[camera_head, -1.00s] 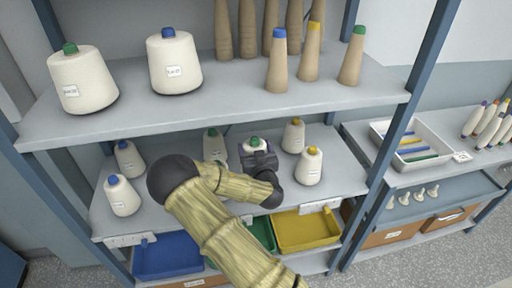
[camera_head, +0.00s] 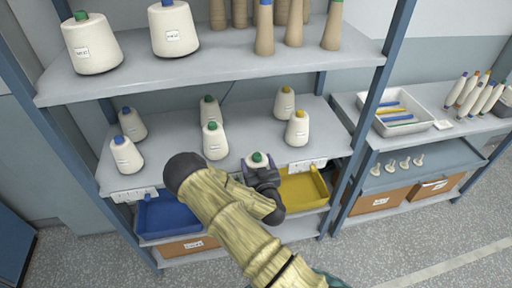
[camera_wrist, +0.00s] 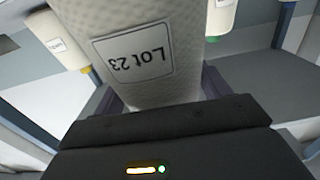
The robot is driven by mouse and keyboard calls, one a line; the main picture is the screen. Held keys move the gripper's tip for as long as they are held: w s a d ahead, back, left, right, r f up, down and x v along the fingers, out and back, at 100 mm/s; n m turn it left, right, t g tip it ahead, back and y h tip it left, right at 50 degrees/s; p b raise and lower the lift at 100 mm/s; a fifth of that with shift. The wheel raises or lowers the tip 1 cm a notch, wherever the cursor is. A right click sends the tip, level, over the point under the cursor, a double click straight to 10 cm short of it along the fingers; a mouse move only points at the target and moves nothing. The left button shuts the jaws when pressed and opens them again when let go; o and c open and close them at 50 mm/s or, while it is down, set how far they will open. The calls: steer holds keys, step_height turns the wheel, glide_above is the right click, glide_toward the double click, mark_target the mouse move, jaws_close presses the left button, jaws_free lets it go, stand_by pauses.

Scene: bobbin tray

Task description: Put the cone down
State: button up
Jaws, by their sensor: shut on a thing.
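My gripper (camera_head: 258,170) is shut on a white yarn cone with a green tip (camera_head: 258,159). In the wrist view the held cone (camera_wrist: 170,90) fills the upper middle and its label reads "Lot 23", upside down. In the head view it appears at the front edge of the middle shelf (camera_head: 250,130); its lower part is hidden by my gripper. Two similar green-tipped cones stand on that shelf to the left, one at the back (camera_head: 209,109) and one nearer the front (camera_head: 214,142).
Yellow-tipped cones (camera_head: 297,128) stand right on the middle shelf, blue-tipped cones (camera_head: 126,155) left. Below are a blue bin (camera_head: 168,217) and a yellow bin (camera_head: 303,190). The upper shelf (camera_head: 220,68) holds more cones. Bare shelf shows between the cone groups.

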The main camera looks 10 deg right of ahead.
steer(key=s+f, duration=1)
steer(key=f, duration=0.2)
steer(key=shift+s+d+f+b, duration=0.15)
steer(key=shift+s+f+b, duration=0.15)
steer(key=shift+f, duration=0.1)
steer(key=shift+w, duration=0.1)
steer(key=shift+d, duration=0.1)
